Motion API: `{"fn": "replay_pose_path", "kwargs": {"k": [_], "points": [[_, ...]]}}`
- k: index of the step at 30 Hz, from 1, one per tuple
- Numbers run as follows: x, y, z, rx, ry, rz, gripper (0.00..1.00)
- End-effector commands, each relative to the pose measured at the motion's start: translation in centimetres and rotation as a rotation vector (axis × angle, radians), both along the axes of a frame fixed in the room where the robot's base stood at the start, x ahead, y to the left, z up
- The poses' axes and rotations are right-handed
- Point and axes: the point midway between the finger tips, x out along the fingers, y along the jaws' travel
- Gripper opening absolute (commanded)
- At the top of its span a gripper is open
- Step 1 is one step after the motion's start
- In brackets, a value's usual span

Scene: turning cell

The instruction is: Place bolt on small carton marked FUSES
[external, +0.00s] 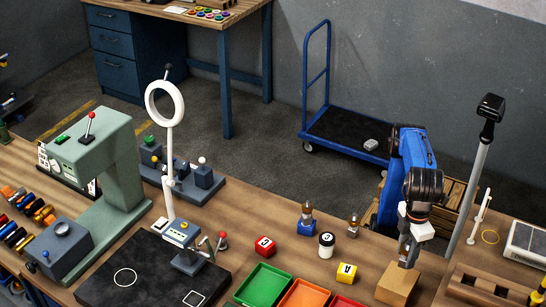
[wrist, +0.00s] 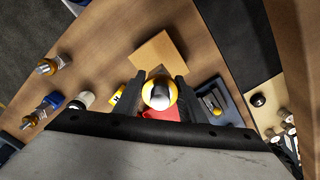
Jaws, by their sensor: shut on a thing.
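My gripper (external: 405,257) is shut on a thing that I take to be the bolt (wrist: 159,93). In the wrist view it shows end-on between the fingers, with a silvery top and a yellow-gold ring. In the external view the gripper hides most of it. A small plain tan carton (external: 399,286) stands on the bench below the gripper; it also shows just beyond the fingertips in the wrist view (wrist: 158,52). No FUSES lettering is readable on it. I cannot tell whether the bolt touches the carton.
A yellow marked cube (external: 347,272), a black-and-white cylinder (external: 326,245), a blue-based fitting (external: 307,220) and a small metal-and-amber fitting (external: 353,226) stand left of the carton. Green (external: 262,285) and orange (external: 304,295) trays lie in front. A wooden rack (external: 490,287) is close on the right.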

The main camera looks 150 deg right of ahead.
Motion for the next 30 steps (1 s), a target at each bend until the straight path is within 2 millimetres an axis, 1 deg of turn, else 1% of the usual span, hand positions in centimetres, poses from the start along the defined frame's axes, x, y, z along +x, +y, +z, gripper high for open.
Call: {"fn": "replay_pose_path", "kwargs": {"k": [3,8,15,17,30], "points": [[-0.1,0.0,-1.5,-0.001,0.001,0.000,0.00],[0.0,0.0,-2.5,0.000,0.000,0.000,0.00],[-0.1,-0.1,-5.2,0.000,0.000,0.000,0.00],[0.0,0.0,-5.7,0.000,0.000,0.000,0.00],[0.0,0.0,-6.2,0.001,-0.001,0.000,0.00]]}}
